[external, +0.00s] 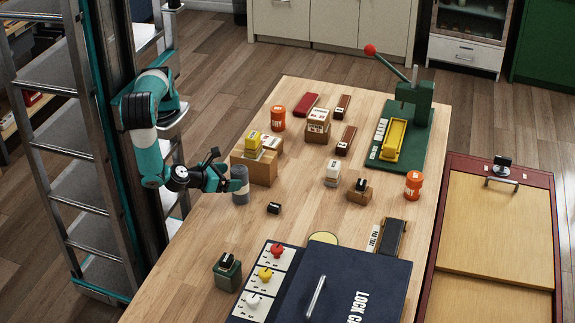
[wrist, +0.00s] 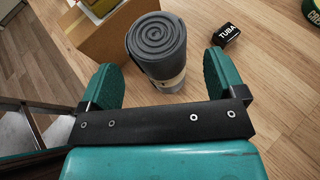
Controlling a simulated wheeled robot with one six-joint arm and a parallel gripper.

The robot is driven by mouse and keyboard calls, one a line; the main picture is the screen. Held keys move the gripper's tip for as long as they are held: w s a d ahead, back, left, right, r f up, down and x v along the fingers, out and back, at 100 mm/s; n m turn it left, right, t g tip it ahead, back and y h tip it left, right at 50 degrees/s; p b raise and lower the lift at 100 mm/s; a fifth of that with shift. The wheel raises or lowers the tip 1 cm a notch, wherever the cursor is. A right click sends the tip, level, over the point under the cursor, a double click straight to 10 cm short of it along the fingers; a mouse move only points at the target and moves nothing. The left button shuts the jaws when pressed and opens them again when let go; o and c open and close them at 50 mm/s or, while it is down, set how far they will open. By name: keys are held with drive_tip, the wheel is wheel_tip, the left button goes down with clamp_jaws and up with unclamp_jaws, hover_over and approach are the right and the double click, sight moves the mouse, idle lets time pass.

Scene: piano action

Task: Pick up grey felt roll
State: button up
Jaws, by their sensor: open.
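The grey felt roll (external: 240,186) stands upright on the wooden table near its left edge, beside a cardboard box. In the wrist view the grey felt roll (wrist: 158,50) shows its spiral top and a pale band low on its side. My gripper (external: 228,179) is at the roll's left side in the external view. In the wrist view my gripper (wrist: 160,75) is open, with one green finger to each side of the roll's lower part. Gaps show between the fingers and the roll. The roll's base is partly hidden.
The cardboard box (external: 262,168) with a yellow block on top stands right behind the roll. A small black block (external: 274,208) lies to the right, labelled TUBA in the wrist view (wrist: 226,35). A green box (external: 228,272) and a dark lock case (external: 345,285) stand nearer the front.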

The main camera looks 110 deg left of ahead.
sight(240, 177)
drive_tip(key=p+x, duration=0.1)
drive_tip(key=x, duration=0.3)
drive_tip(key=shift+w+a+f, duration=0.1)
drive_tip(key=shift+a+f, duration=0.05)
drive_tip(key=shift+f, duration=0.1)
drive_tip(key=c, duration=1)
drive_tip(key=shift+c, duration=0.2)
